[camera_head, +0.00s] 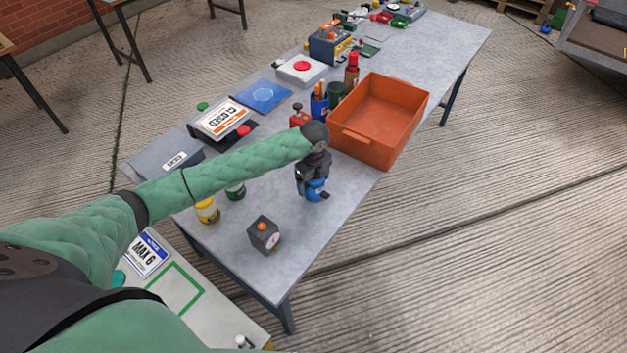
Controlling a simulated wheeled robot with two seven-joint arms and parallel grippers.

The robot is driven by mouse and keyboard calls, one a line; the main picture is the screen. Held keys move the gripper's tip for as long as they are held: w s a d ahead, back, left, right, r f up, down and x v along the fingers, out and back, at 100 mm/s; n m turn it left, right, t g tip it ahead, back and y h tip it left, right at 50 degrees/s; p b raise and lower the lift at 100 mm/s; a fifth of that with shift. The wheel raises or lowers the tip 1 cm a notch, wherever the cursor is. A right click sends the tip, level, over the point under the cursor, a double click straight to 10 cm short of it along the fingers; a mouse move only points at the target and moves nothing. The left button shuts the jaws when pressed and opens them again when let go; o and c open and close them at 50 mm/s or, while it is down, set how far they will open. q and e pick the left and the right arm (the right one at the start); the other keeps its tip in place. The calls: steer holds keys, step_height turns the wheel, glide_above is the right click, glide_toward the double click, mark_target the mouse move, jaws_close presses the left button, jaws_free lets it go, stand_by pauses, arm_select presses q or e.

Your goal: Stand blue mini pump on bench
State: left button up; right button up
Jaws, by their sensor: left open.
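The bench (330,225) is a long grey table running from the front to the back right. A small blue object, which looks like the blue mini pump (316,191), is on the bench top in front of the orange crate. My left gripper (313,178) points down right over it and is open. The gripper hides the pump's upper part, so I cannot tell whether the fingers touch it. The pump looks roughly upright. My green-sleeved left arm crosses from the lower left. My right gripper is out of view.
An orange crate (348,136) stands just behind the gripper. Bare bench lies right of the dark box.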

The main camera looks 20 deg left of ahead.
arm_select(q)
steer(key=shift+r+b, duration=0.4)
steer(key=shift+r, duration=0.2)
step_height(320, 180, up, 3)
steer(key=shift+w+f+b, duration=0.1)
steer(key=shift+f+b, duration=0.05)
steer(key=shift+b, duration=0.55)
step_height(320, 180, up, 7)
steer(key=shift+f+b, duration=0.2)
steer(key=shift+b, duration=0.95)
steer(key=shift+r, duration=0.9)
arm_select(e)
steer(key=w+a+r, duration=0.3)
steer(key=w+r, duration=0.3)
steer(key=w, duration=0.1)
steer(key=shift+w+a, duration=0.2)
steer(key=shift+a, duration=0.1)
arm_select(q)
steer(key=shift+f, duration=0.1)
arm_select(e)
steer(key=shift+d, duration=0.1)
